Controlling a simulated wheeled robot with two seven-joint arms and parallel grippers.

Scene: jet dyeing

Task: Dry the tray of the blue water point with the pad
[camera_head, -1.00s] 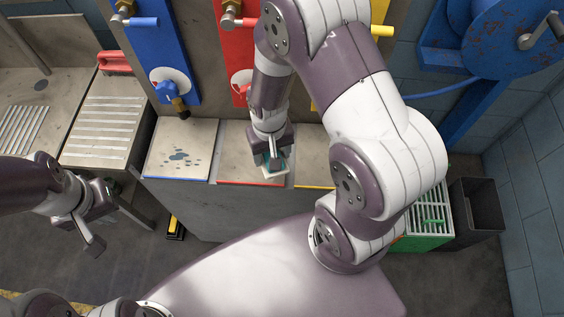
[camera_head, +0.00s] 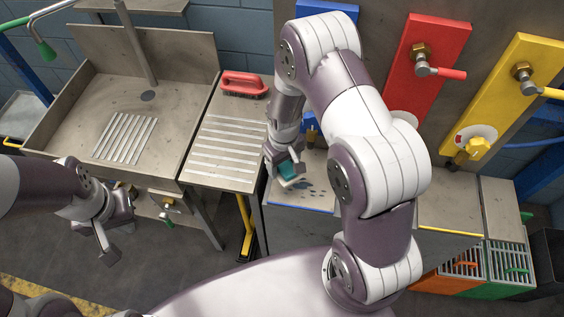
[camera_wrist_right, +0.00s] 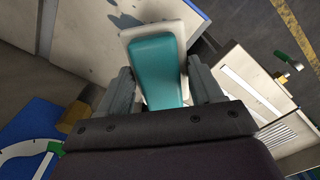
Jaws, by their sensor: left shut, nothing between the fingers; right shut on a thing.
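The blue water point's panel (camera_head: 328,12) is mostly hidden behind my right arm. Its tray (camera_head: 283,194), with a blue front edge, carries dark wet spots (camera_head: 322,191); spots also show in the right wrist view (camera_wrist_right: 125,18). My right gripper (camera_head: 284,164) is shut on the pad (camera_head: 288,171), teal on top with a white underside. The pad is at the tray's left part, beside the spots; I cannot tell whether it touches the tray. The pad fills the upper middle of the right wrist view (camera_wrist_right: 155,70). My left gripper (camera_head: 108,248) is shut and empty, away from the trays.
A red-handled brush (camera_head: 244,83) lies on the ribbed drainboard (camera_head: 228,148) left of the tray, beside a sink (camera_head: 165,75). Red (camera_head: 430,60) and yellow (camera_head: 510,95) water points stand to the right. Orange and green crates (camera_head: 505,262) sit lower right.

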